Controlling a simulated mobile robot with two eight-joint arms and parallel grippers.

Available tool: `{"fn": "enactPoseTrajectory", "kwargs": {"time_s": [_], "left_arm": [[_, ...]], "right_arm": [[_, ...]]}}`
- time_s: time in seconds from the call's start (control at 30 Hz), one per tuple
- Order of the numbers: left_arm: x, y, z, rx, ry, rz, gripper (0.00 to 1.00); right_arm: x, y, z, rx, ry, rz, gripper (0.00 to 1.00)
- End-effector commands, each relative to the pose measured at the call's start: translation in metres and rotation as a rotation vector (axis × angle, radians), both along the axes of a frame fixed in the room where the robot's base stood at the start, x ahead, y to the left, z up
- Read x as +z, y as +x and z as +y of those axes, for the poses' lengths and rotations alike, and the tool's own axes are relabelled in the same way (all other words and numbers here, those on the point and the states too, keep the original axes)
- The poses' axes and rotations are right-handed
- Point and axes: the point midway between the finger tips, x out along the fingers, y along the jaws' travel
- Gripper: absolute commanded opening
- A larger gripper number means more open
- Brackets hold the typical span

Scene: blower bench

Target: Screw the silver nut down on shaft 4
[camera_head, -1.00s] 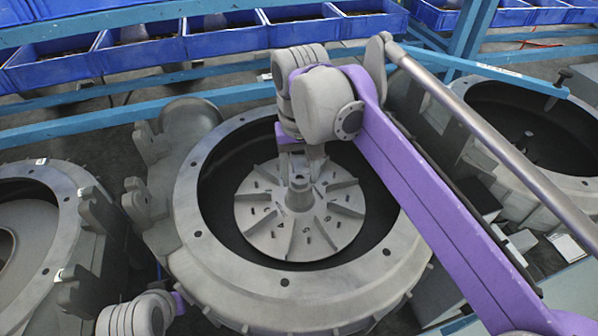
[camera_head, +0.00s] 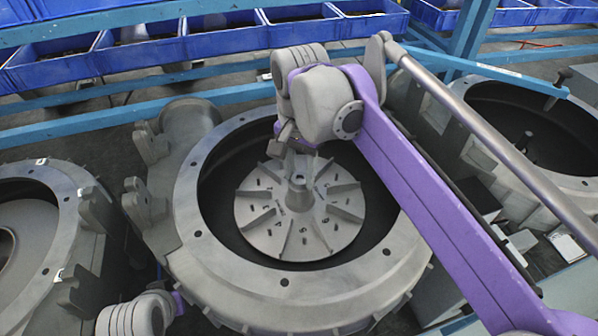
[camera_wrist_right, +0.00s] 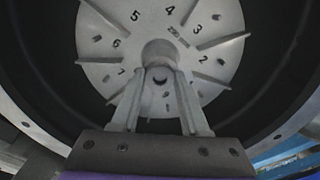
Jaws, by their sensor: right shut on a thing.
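The grey finned disc (camera_head: 270,235) lies inside the round grey housing (camera_head: 190,215), with a raised hub (camera_head: 300,195) at its middle. In the right wrist view the disc (camera_wrist_right: 115,20) bears printed digits around the hub (camera_wrist_right: 160,50), among them a 4 at the top. I cannot tell which part is shaft 4. My right gripper (camera_head: 296,160) is above the hub, pointing down. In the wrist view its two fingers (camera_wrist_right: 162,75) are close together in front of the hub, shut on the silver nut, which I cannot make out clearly. My left gripper is out of view.
The housing's rim and deep wall surround the disc. Similar housings stand at the left (camera_head: 60,185) and right (camera_head: 580,185). Blue bins (camera_head: 225,38) on a blue rack line the back.

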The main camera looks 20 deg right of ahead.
Motion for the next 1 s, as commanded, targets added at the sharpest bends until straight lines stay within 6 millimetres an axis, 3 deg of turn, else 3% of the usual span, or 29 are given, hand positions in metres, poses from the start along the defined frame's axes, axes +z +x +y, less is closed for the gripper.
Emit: {"fn": "enactPoseTrajectory", "kwargs": {"time_s": [0.8,1.0], "left_arm": [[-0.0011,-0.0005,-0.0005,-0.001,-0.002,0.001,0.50],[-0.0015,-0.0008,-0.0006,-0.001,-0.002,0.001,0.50]], "right_arm": [[-0.0008,-0.0007,-0.0007,-1.316,-0.001,-0.001,0.00],[-0.0010,-0.0007,-0.0004,-1.506,0.001,0.000,0.00]]}}
